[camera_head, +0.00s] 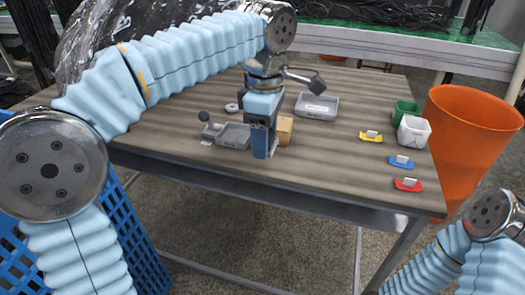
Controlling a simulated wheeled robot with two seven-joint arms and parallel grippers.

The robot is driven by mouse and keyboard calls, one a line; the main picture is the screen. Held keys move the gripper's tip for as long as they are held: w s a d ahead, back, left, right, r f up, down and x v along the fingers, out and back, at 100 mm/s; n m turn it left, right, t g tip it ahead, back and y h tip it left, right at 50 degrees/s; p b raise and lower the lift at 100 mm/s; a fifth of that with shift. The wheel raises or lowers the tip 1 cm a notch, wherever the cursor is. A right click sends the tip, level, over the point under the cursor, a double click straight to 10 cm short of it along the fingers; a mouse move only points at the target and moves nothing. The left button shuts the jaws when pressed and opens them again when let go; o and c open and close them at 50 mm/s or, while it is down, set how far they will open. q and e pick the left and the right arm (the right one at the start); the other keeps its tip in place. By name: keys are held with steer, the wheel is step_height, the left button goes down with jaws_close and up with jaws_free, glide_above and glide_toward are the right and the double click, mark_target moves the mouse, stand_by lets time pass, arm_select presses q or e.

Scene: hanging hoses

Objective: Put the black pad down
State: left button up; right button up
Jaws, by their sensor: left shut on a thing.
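My left gripper (265,150) points down over the middle of the table, beside a tan block (285,130) on its right. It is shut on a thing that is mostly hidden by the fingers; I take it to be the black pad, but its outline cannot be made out. I cannot tell whether it touches the table. A grey tray (234,136) is just left of the gripper. My right arm shows at the lower right, with its gripper out of view.
A second grey tray (318,107) is behind. Yellow (370,136), blue (400,162) and red (408,185) pieces lie right, near green (405,111) and white (414,132) containers. An orange bin (462,145) stands beyond.

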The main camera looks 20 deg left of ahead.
mark_target(263, 163)
arm_select(q)
steer(key=f, duration=0.1)
steer(key=w+f, duration=0.1)
steer(key=f, duration=0.2)
steer(key=shift+w+a+f+b, duration=0.25)
steer(key=shift+a+f+b, duration=0.1)
steer(key=shift+b, duration=0.05)
steer(key=shift+f, duration=0.2)
steer(key=shift+f, duration=0.15)
steer(key=o, duration=0.9)
steer(key=shift+o, duration=0.2)
step_height(263, 163, up, 12)
steer(key=p, duration=0.3)
steer(key=shift+r, duration=0.2)
